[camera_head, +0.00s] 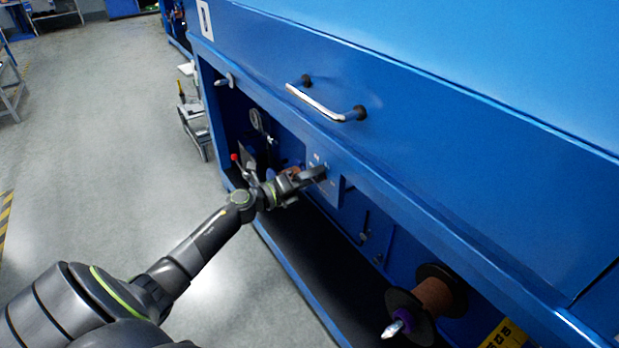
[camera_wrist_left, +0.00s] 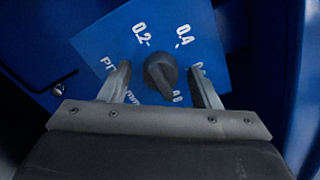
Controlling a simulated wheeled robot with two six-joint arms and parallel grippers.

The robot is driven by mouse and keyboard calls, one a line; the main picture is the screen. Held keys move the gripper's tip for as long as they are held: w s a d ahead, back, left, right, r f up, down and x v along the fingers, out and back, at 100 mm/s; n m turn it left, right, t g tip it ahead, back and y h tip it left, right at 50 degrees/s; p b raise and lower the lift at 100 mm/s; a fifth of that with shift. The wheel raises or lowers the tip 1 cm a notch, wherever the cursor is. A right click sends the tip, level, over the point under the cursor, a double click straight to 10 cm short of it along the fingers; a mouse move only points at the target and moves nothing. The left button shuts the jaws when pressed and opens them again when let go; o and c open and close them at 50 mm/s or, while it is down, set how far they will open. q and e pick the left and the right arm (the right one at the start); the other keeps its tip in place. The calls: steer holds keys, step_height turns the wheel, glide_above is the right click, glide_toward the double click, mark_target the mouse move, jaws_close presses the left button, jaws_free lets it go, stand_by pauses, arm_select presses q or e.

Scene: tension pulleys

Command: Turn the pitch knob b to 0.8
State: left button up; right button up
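The pitch knob (camera_wrist_left: 160,72) is a dark round knob with a narrow grip, on a blue dial panel (camera_wrist_left: 195,48). White marks 0.2 and 0.4 read clearly above it. A partly covered mark near the grip's lower end looks like 0.8, and another behind the right finger is unreadable. The grip slants down and slightly right, towards that lower mark. My left gripper (camera_wrist_left: 161,82) is open, with one finger on each side of the knob and gaps showing. In the head view my left gripper (camera_head: 314,174) reaches the panel inside the machine, hiding the knob. My right gripper is out of view.
The blue machine's cover with a chrome handle (camera_head: 322,103) overhangs the panel. A spool (camera_head: 433,294) sits lower right. Grey floor (camera_head: 110,130) is clear at left.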

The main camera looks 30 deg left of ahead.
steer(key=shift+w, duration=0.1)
arm_select(q)
steer(key=v, duration=1.7)
steer(key=shift+s, duration=0.2)
steer(key=shift+a, duration=0.15)
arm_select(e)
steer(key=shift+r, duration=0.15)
